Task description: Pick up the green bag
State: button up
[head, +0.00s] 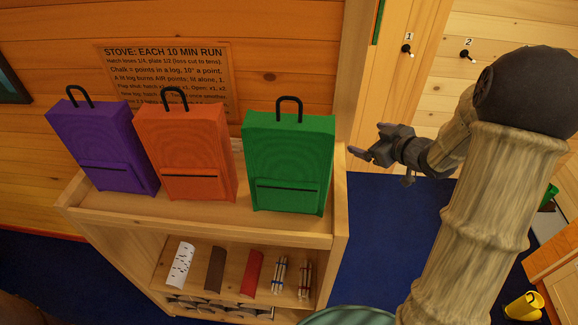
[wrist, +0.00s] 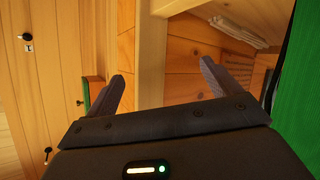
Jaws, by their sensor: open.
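The green bag (head: 289,162) stands upright at the right end of the wooden shelf unit's top (head: 190,210). It has a black loop handle on top and a dark zip line across its front. My gripper (head: 368,152) is open and empty, to the right of the green bag and apart from it. The green bag (wrist: 300,85) fills part of that view's right edge, outside the fingers.
An orange bag (head: 186,150) and a purple bag (head: 103,147) stand left of the green one. A wooden post (head: 356,70) rises behind the shelf's right end. Small items, including a red block (head: 252,272), lie on the lower shelf. Blue floor (head: 390,220) is clear right of the unit.

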jog(key=n+y, duration=0.1)
jog(key=y, duration=0.1)
jog(key=n+g+y+p, duration=0.1)
jog(key=n+g+y, duration=0.6)
jog(key=g+y, duration=0.25)
send_near(332, 167)
jog(key=w+d+f, duration=0.3)
jog(key=shift+w+f, duration=0.3)
jog(key=shift+w, duration=0.1)
jog(key=shift+a, duration=0.2)
jog(key=a+p, duration=0.1)
jog(key=a, duration=0.3)
jog(key=a+p, duration=0.1)
jog(key=a, duration=0.3)
jog(key=a+p, duration=0.2)
jog(key=a, duration=0.2)
jog(key=shift+w, duration=0.3)
